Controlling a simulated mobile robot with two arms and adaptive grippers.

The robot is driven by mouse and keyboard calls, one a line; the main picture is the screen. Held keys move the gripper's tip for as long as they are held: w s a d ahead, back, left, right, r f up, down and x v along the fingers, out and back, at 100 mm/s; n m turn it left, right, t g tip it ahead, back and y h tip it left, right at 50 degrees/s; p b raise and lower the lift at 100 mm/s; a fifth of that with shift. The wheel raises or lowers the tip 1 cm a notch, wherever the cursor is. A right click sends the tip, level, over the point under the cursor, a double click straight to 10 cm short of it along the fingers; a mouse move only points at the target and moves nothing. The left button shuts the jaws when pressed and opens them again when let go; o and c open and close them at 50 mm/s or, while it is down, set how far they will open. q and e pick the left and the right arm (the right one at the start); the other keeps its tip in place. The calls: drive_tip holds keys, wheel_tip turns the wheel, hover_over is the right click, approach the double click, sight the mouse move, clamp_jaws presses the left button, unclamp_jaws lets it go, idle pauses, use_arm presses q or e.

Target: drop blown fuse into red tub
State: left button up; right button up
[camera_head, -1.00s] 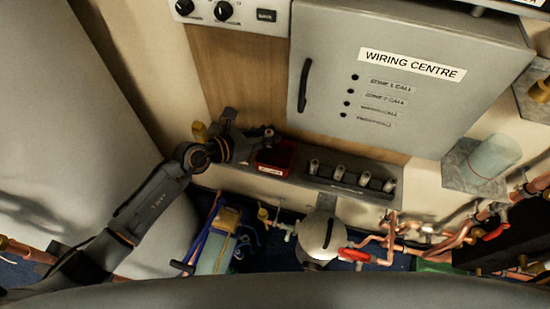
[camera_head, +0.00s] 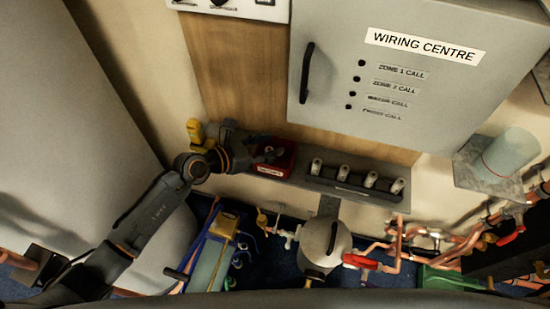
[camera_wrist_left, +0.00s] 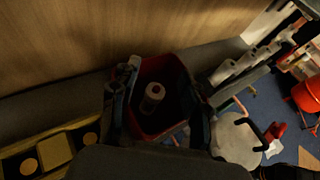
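The small red tub (camera_head: 284,162) stands on the grey shelf below the wiring cabinet, with a pale label on its front. In the left wrist view the tub (camera_wrist_left: 172,72) lies straight below my left gripper (camera_wrist_left: 160,105). A pale cylindrical fuse (camera_wrist_left: 152,97) shows end-on within the tub's outline, with gaps between it and both fingers. My left gripper (camera_head: 268,154) is open over the tub's left part in the head view, where its fingers hide some of the tub. My right gripper is in neither view.
A dark holder with several pale fuses (camera_head: 343,171) stands on the shelf right of the tub. A yellow object (camera_head: 195,131) is behind my left wrist. The wiring centre cabinet (camera_head: 340,60) hangs above. Copper pipes (camera_head: 395,240) and a rounded vessel (camera_head: 325,245) are below.

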use_arm(q)
drive_tip(key=v, duration=1.2)
idle(0.3)
